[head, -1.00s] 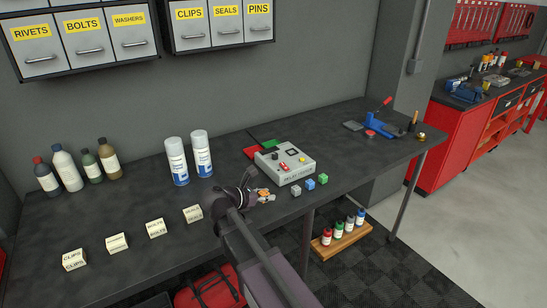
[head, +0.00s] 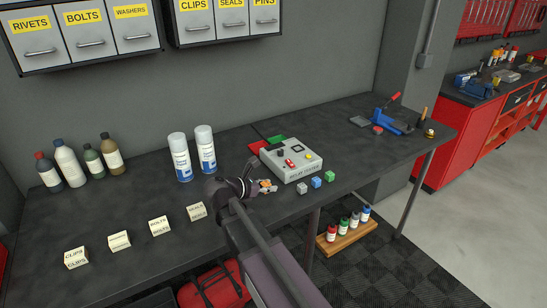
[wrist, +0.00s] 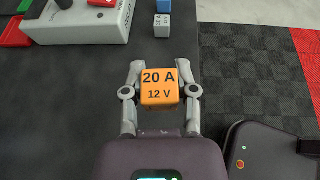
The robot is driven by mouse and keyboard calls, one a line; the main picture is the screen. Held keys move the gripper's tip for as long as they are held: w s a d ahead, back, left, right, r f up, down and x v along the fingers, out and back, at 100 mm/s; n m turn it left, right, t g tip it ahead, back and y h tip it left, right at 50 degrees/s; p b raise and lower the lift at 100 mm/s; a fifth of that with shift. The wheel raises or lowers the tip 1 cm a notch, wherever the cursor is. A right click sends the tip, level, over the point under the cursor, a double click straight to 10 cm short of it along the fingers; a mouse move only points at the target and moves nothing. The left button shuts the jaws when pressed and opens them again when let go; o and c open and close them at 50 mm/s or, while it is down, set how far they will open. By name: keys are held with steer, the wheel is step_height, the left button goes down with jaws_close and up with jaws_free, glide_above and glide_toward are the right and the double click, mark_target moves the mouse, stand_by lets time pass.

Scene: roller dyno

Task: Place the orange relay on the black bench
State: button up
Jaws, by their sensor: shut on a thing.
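The orange relay (wrist: 160,88), marked 20 A 12 V, sits between the fingers of my gripper (wrist: 160,92) in the wrist view. The fingers close on it from both sides. In the head view the relay (head: 265,185) shows small and partly hidden at my gripper (head: 258,188), near the front edge of the black bench (head: 150,205). The relay is left of the grey block and in front of the grey tester box. I cannot tell whether its underside touches the bench top.
The tester box (head: 300,172) stands behind the relay. A grey block (head: 302,188), blue block (head: 316,182) and green block (head: 329,175) line the front edge. Labelled cream blocks (head: 119,241) and spray cans (head: 180,157) stand left. Bench top between them is bare.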

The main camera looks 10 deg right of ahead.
steer(key=shift+m+g, duration=0.5)
steer(key=w+a+f+b, duration=0.1)
steer(key=w+a, duration=0.2)
steer(key=w+a+f+b, duration=0.1)
steer(key=w+a, duration=0.1)
steer(key=a, duration=0.1)
steer(key=w+a+f+b, duration=0.1)
steer(key=w+a, duration=0.2)
steer(key=a, duration=0.1)
steer(key=shift+w+a+f, duration=0.1)
steer(key=shift+w+f, duration=0.05)
steer(key=shift+w, duration=0.2)
steer(key=shift+w+a+f, duration=0.1)
steer(key=shift+w+a, duration=0.2)
steer(key=shift+a, duration=0.35)
steer(key=shift+d, duration=0.15)
steer(key=b, duration=0.2)
glide_toward(277, 175)
steer(key=d, duration=0.1)
steer(key=w+d, duration=0.1)
steer(key=d+r, duration=0.1)
steer(key=d, duration=0.1)
steer(key=shift+w, duration=0.25)
steer(key=shift+w+d, duration=0.25)
steer(key=shift+d, duration=0.35)
step_height(277, 175, down, 4)
steer(key=b, duration=0.3)
steer(key=shift+r, duration=0.2)
steer(key=shift+f+b, duration=0.15)
steer(key=shift+b, duration=0.25)
